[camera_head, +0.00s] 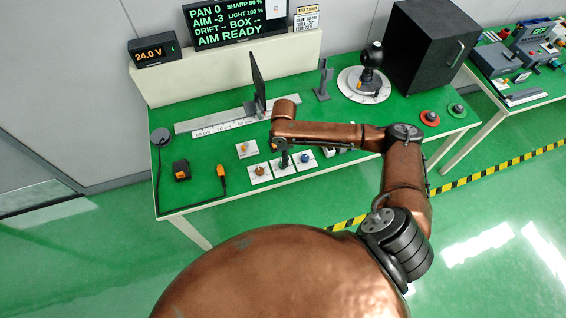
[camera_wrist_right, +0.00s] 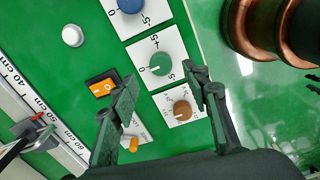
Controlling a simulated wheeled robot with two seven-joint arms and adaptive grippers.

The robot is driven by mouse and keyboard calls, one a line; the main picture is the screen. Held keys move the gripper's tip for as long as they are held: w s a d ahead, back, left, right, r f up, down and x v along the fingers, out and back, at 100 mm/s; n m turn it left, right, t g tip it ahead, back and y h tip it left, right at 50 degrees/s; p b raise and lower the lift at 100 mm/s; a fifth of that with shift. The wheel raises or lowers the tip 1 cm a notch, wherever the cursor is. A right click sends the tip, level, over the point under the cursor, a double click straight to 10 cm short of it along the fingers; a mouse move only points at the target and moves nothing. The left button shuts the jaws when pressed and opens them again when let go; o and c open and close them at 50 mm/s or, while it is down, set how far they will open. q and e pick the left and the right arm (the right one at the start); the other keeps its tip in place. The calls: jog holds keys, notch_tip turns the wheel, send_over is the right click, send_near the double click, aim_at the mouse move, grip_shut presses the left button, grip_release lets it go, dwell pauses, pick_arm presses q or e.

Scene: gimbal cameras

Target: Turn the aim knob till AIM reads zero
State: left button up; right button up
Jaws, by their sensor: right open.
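The display (camera_head: 236,22) reads PAN 0, AIM -3, DRIFT --, BOX -- and AIM READY. On the green bench, dial plates stand in a row: a brown knob (camera_head: 260,171), a knob mostly hidden under my right gripper, and a blue knob (camera_head: 304,155). My left gripper is out of view.
The brown knob (camera_wrist_right: 182,107) and an orange-and-black rocker switch (camera_wrist_right: 102,88) lie close to the fingers. A ruled rail (camera_head: 222,122) with an upright dark panel (camera_head: 258,78) stands behind. A black box (camera_head: 422,45) is at back right.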

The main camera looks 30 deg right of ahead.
notch_tip(320, 180, down, 6)
jog(key=shift+f, duration=0.15)
dwell(0.3)
jog(key=c, duration=1.2)
